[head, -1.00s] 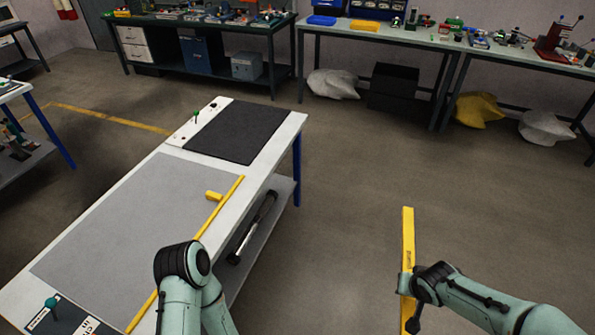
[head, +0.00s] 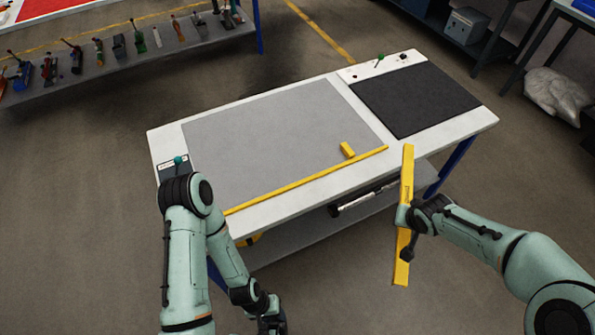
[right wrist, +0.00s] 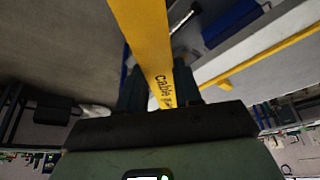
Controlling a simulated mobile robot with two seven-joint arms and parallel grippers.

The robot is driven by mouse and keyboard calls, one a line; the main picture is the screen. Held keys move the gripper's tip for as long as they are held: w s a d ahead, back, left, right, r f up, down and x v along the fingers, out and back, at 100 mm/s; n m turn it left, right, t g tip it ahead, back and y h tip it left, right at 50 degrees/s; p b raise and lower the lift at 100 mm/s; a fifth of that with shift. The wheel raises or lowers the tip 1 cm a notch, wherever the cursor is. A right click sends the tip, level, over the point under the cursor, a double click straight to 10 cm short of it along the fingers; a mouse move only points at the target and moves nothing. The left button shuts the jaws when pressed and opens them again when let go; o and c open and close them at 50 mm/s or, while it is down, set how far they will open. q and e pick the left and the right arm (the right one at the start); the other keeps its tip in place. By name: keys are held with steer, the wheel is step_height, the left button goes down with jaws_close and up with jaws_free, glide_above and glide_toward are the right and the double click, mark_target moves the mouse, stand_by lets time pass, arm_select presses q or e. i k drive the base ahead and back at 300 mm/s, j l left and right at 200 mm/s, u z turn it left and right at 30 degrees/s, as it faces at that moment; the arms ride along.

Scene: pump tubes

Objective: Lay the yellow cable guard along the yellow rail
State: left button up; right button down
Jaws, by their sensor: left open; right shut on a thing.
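The yellow cable guard (head: 407,174) is a long flat bar, held near its middle by my right gripper (head: 408,216). It hangs off the table's front right side, apart from the table. In the right wrist view the guard (right wrist: 143,38) runs out from between the jaws, with part of its printed lettering showing. The yellow rail (head: 310,180) lies along the table's front edge, beside the grey mat; it also shows in the right wrist view (right wrist: 265,54). My left gripper (head: 271,318) is low at the bottom edge, in front of the table, empty, its fingertips partly cut off.
A small yellow block (head: 347,150) sits on the grey mat (head: 270,140) just behind the rail. A dark mat (head: 415,98) covers the table's right end. A black and silver tool (head: 362,198) lies on the lower shelf (head: 290,228). A tool bench stands at the back left.

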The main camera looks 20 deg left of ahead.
mark_target(281, 180)
steer(key=i+u, duration=0.2)
steer(key=u, duration=0.25)
steer(key=i+u, duration=0.15)
steer(key=u, duration=0.3)
steer(key=i+l+u, duration=0.15)
steer(key=u, duration=0.3)
steer(key=i+l+u, duration=0.35)
steer(key=u, duration=0.15)
